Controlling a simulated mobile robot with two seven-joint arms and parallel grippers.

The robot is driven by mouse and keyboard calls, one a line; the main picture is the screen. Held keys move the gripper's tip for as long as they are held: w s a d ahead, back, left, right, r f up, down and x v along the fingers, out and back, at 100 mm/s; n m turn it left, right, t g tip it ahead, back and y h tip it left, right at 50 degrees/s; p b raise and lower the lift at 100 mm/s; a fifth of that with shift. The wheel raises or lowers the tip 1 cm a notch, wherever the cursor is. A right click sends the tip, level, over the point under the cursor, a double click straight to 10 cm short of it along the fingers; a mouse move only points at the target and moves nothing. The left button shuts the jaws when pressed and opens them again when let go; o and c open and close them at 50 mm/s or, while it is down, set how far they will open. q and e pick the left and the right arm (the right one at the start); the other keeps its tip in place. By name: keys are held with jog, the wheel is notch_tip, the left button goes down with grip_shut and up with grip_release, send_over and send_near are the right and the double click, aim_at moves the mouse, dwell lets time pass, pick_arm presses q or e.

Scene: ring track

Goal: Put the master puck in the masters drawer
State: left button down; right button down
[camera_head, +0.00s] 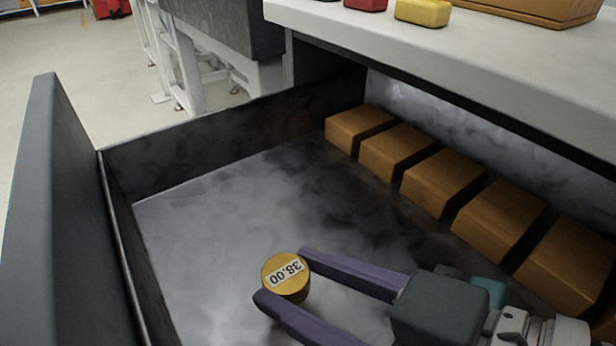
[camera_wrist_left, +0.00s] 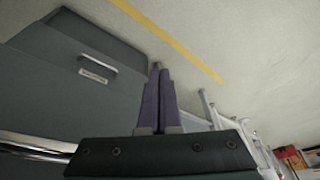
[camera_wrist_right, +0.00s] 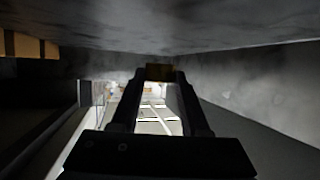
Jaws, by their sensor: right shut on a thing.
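The master puck (camera_head: 285,277) is a gold cylinder with a white label reading 38.00. It is upright inside the open drawer, low over the grey floor of the drawer (camera_head: 230,215). Whether it touches the floor is hard to tell. My right gripper (camera_head: 279,276) is shut on the puck, one purple finger on each side. In the right wrist view the puck (camera_wrist_right: 160,72) shows between the fingertips. My left gripper (camera_wrist_left: 157,72) is outside the drawer, its fingers together and empty. A labelled grey drawer front (camera_wrist_left: 65,85) shows beside it.
A row of several wooden blocks (camera_head: 437,182) lies along the right side of the drawer. The tall drawer front (camera_head: 50,220) stands at left. The white worktop (camera_head: 480,50) overhangs the drawer's right side, carrying a yellow piece (camera_head: 423,12) and a red piece. The drawer's middle is clear.

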jog(key=shift+r, duration=0.1)
jog(key=shift+f+b, duration=0.35)
jog(key=shift+f, duration=0.25)
jog(key=shift+c, duration=2)
grip_release()
jog(key=shift+r+p, duration=0.35)
jog(key=shift+r, duration=0.05)
jog(key=p+v, duration=0.1)
jog(key=v, duration=0.2)
jog(key=p+v, duration=0.1)
jog(key=v, duration=0.3)
jog(key=shift+s+d+r, duration=0.1)
jog(key=shift+d+r, duration=0.1)
jog(key=shift+r, duration=0.15)
